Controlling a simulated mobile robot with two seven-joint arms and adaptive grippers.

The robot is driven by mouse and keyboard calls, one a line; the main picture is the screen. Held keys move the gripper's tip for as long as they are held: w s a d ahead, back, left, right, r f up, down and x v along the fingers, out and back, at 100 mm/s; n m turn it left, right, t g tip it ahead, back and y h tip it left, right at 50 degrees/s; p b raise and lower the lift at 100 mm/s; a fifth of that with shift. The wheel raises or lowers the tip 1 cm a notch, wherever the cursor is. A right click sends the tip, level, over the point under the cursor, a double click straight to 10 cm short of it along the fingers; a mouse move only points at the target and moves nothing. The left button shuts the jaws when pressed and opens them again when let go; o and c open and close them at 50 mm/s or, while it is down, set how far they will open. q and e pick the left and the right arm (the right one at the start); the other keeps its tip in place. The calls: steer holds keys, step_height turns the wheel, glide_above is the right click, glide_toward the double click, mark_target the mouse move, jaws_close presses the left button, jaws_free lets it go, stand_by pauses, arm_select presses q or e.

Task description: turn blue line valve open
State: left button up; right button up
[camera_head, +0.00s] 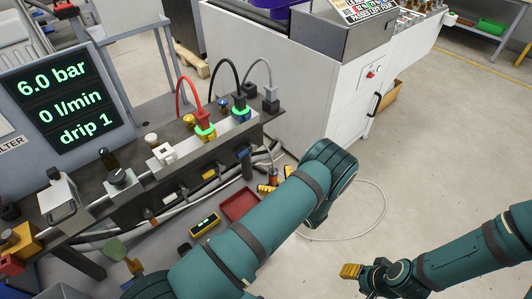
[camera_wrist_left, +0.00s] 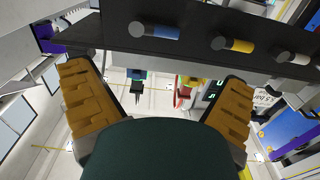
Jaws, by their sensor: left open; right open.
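A blue-banded cylinder (camera_head: 243,160) sticks out below the front edge of the dark bench; I cannot tell whether it is the blue line valve. It also shows near the top of the left wrist view (camera_wrist_left: 160,32). A small blue knob (camera_head: 222,103) stands on the bench top by the hoses. My left gripper (camera_head: 278,181) is open and empty, low in front of the bench, to the right of the blue-banded cylinder and apart from it; its spread tan fingers show in the left wrist view (camera_wrist_left: 157,85). My right gripper (camera_head: 350,271) is over the floor at lower right, holding nothing visible.
Yellow-banded (camera_head: 209,174) and white-banded (camera_head: 183,189) cylinders line the bench front. Red (camera_head: 180,88) and black (camera_head: 233,73) hoses rise from fittings. A display (camera_head: 62,103) reads 6.0 bar, 0 l/min, drip 1. A red tray (camera_head: 240,205) lies below.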

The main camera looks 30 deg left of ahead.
mark_target(246, 150)
arm_select(q)
steer(key=b+x, duration=0.1)
steer(key=x, duration=1.2)
steer(key=shift+a+b, duration=0.3)
steer(key=shift+a, duration=0.1)
steer(key=shift+s, duration=0.1)
steer(key=shift+c, duration=0.3)
